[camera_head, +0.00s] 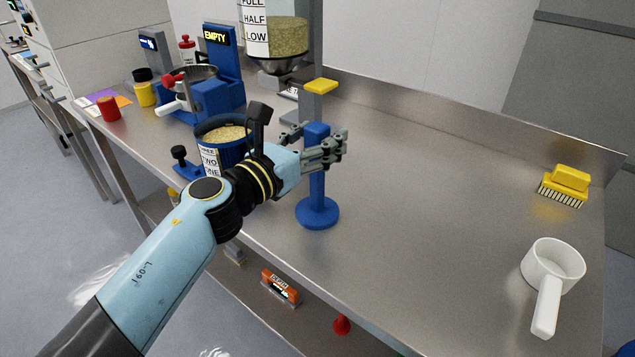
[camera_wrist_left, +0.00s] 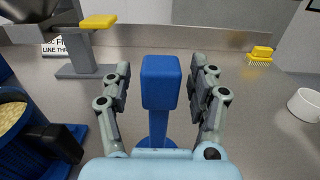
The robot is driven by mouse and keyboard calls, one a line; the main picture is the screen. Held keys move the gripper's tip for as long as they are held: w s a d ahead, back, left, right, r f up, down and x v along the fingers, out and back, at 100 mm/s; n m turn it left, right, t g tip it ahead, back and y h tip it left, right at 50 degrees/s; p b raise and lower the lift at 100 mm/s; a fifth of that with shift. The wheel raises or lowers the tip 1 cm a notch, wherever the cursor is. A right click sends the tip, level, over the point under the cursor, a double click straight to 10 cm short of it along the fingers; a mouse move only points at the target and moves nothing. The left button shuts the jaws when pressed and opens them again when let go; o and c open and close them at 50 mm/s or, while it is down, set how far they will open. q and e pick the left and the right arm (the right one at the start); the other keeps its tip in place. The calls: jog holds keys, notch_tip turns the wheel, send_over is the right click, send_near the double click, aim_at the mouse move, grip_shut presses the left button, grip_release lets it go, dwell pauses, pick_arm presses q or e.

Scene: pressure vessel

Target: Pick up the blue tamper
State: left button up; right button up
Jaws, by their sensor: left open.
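The blue tamper (camera_head: 317,208) stands upright on the steel table, with a round base, a thin stem and a block-shaped top. My left gripper (camera_head: 332,148) is open at the height of the tamper's upper part. In the left wrist view, the tamper's blue top (camera_wrist_left: 161,82) stands between the two spread fingers of the left gripper (camera_wrist_left: 160,95), with a visible gap on each side. The lower stem is partly hidden behind my wrist there. My right gripper is in neither view.
A blue container of grain (camera_head: 222,134) stands left of the tamper, close to my wrist. A dispenser (camera_head: 275,62) with a yellow-topped lever stands behind. A white scoop (camera_head: 552,265) and yellow brush (camera_head: 566,183) lie at right. The table between is clear.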

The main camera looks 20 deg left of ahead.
pick_arm(q)
jog(key=shift+s, duration=0.1)
jog(key=shift+c, duration=0.4)
jog(key=c, duration=1.1)
grip_shut()
jog(key=shift+r, duration=0.1)
